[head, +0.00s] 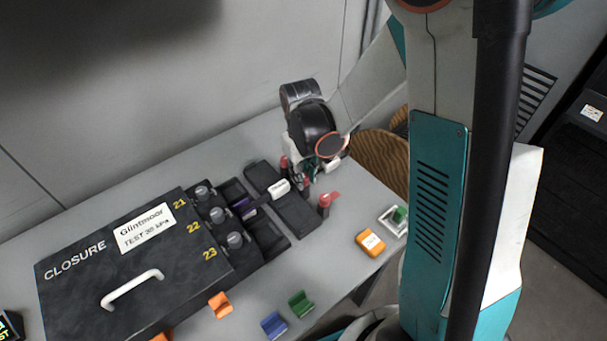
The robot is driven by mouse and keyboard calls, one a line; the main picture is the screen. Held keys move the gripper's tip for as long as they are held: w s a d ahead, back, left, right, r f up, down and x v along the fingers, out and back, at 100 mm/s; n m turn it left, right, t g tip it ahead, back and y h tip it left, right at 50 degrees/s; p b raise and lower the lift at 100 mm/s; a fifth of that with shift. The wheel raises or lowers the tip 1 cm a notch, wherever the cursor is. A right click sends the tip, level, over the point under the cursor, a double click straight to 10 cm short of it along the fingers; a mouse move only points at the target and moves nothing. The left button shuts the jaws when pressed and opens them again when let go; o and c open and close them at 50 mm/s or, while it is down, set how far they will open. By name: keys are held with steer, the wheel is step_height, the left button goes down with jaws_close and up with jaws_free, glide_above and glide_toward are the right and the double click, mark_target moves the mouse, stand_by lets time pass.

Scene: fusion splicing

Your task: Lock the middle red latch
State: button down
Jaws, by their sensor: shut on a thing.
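Three red latches stand in a row along the right side of the dark fixture (293,213). The middle red latch (306,182) shows only in part, beneath my gripper. My gripper (307,174) comes down from above and is shut on this latch; the fingertips are small and partly hidden. The far red latch (284,161) stands beside the gripper on the left. The near red latch (327,201) stands apart, nearer the camera, with its red top reaching to the right.
A black closure box (75,295) with a white handle (132,289) and grey knobs fills the left of the table. A white piece (279,189) sits on the fixture. Orange, blue (274,325) and green (300,304) holders lie in front. An orange box (370,242) lies right.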

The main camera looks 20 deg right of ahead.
steer(key=n, duration=1.2)
steer(key=shift+n+b, duration=0.4)
stand_by(0.3)
steer(key=c, duration=1.3)
jaws_free()
steer(key=shift+c, duration=0.2)
step_height(320, 180, up, 12)
steer(key=shift+s, duration=0.2)
steer(key=shift+s+r, duration=0.1)
